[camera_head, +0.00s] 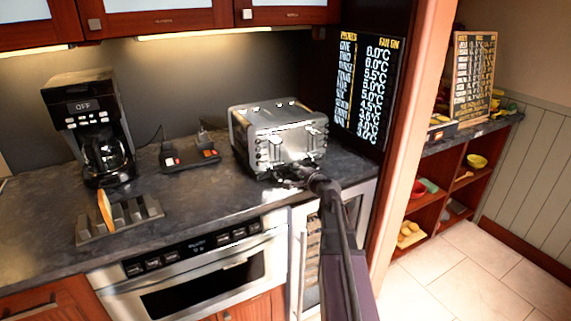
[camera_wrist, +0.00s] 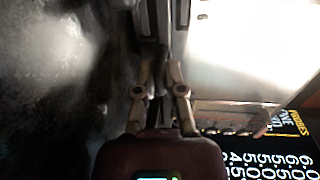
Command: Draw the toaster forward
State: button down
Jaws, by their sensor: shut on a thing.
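The silver toaster (camera_head: 275,137) stands upright on the dark stone counter, towards its right end. My gripper (camera_head: 296,177) reaches in from the front right and is at the toaster's lower front. In the wrist view the fingers of my gripper (camera_wrist: 158,70) are close together against the toaster's metal front edge (camera_wrist: 180,45). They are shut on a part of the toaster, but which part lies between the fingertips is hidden.
A coffee maker (camera_head: 88,128) and a rack with bread (camera_head: 120,218) stand on the counter (camera_head: 200,200) to the left. A small black base (camera_head: 190,158) is behind, left of the toaster. A menu board (camera_head: 370,90) is to the right. The counter before the toaster is narrow.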

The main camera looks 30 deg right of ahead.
jog(key=shift+s+d, duration=0.15)
jog(key=shift+s, duration=0.9)
jog(key=c, duration=1)
grip_release()
jog(key=shift+d, duration=0.15)
